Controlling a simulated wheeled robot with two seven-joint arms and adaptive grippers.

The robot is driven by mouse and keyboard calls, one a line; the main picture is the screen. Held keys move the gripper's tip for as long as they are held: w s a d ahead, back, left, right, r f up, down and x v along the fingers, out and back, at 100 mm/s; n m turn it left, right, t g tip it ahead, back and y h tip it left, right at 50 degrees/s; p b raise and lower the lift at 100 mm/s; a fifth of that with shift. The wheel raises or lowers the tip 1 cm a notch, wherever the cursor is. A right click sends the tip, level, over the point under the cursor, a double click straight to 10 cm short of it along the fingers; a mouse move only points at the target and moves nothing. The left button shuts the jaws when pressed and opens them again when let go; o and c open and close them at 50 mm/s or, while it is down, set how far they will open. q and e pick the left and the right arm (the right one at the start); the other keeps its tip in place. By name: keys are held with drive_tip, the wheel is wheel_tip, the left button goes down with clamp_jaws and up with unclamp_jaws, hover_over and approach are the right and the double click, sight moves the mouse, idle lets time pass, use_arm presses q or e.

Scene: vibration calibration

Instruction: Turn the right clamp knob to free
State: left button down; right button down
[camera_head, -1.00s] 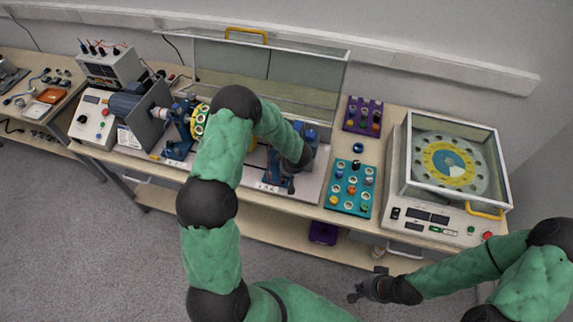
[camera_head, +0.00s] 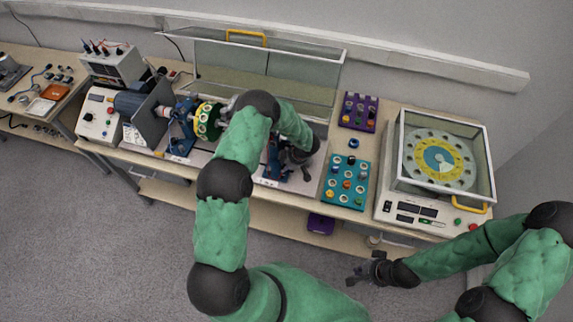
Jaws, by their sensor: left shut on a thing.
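The right clamp is a blue stand (camera_head: 270,163) at the right end of the rig on the bench, largely covered by my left arm. My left gripper (camera_head: 303,170) is at the right side of this stand and is shut on the clamp knob, which the gripper and wrist hide. The left clamp, a blue stand (camera_head: 181,140), is left of the yellow-green disc (camera_head: 206,122). My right gripper (camera_head: 354,276) hangs in front of the bench with its fingers apart, empty and clear of everything.
A teal tray of round parts (camera_head: 329,200) and a purple tray (camera_head: 345,123) lie right of the rig. A glass-covered dial machine (camera_head: 400,207) stands farther right. An open clear cover with a yellow handle (camera_head: 247,33) rises behind the rig.

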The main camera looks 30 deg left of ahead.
use_arm(q)
drive_tip(key=shift+s+f, duration=0.15)
drive_tip(key=shift+s, duration=0.05)
drive_tip(key=c, duration=1.2)
unclamp_jaws()
drive_tip(key=shift+w+r, duration=0.1)
drive_tip(key=shift+r, duration=0.1)
drive_tip(key=shift+d+r, duration=0.15)
drive_tip(key=shift+r, duration=0.1)
drive_tip(key=v, duration=1.1)
drive_tip(key=shift+d, duration=0.1)
